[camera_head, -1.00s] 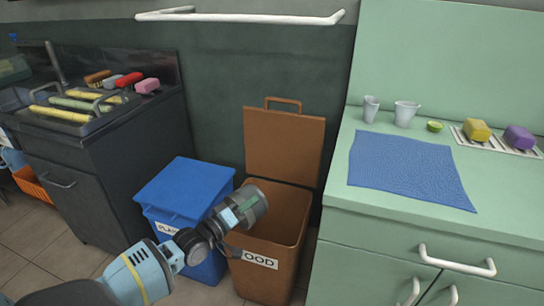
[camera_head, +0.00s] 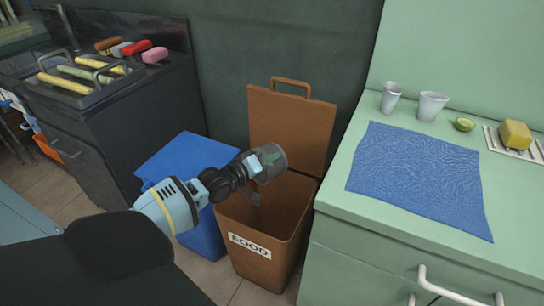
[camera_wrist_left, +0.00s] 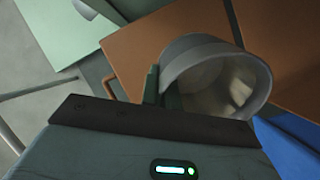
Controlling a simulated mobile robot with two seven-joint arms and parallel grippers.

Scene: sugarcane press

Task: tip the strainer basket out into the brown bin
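The strainer basket (camera_head: 270,161) is a grey, cup-shaped vessel with a pale inside. My left gripper (camera_head: 258,161) is shut on its side and holds it tilted above the open brown bin (camera_head: 259,255), near the raised lid (camera_head: 292,128). In the left wrist view, the basket (camera_wrist_left: 197,50) lies on its side just beyond my green fingers (camera_wrist_left: 162,90). Its mouth faces the lower right, and I see no contents in the visible part of its inside. The floor of the bin is hidden. My right gripper is not in view.
A blue bin (camera_head: 180,158) stands left of the brown bin. A green counter (camera_head: 335,190) with a blue mat (camera_head: 415,180), cups and a lime half is close on the right. A dark sink unit (camera_head: 130,120) stands at the back left.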

